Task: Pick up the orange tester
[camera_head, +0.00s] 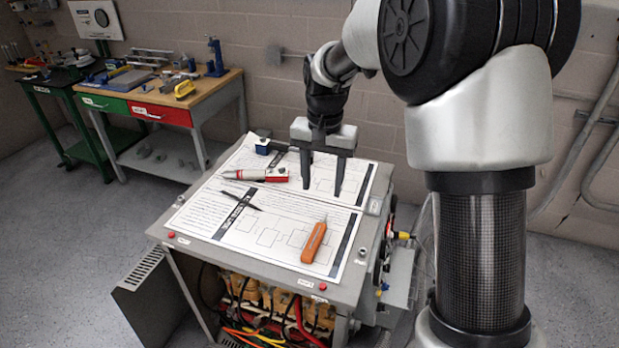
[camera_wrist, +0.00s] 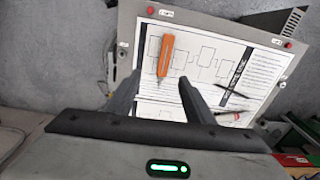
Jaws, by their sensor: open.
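The orange tester (camera_head: 314,241) lies on a printed diagram sheet near the front right of the transformer cabinet's top. In the wrist view the tester (camera_wrist: 166,56) lies on the sheet just beyond my fingertips, roughly in line with the gap between them. My gripper (camera_head: 320,192) points down over the rear part of the cabinet top, behind the tester and apart from it. Its two fingers also show in the wrist view (camera_wrist: 160,80), spread apart with nothing between them.
A red and white tool (camera_head: 256,175), a thin black pointed item (camera_head: 241,201) and a blue block (camera_head: 262,147) lie on the cabinet top (camera_head: 190,236). An open cabinet front shows wires (camera_head: 265,338). A workbench (camera_head: 165,97) stands at the back left.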

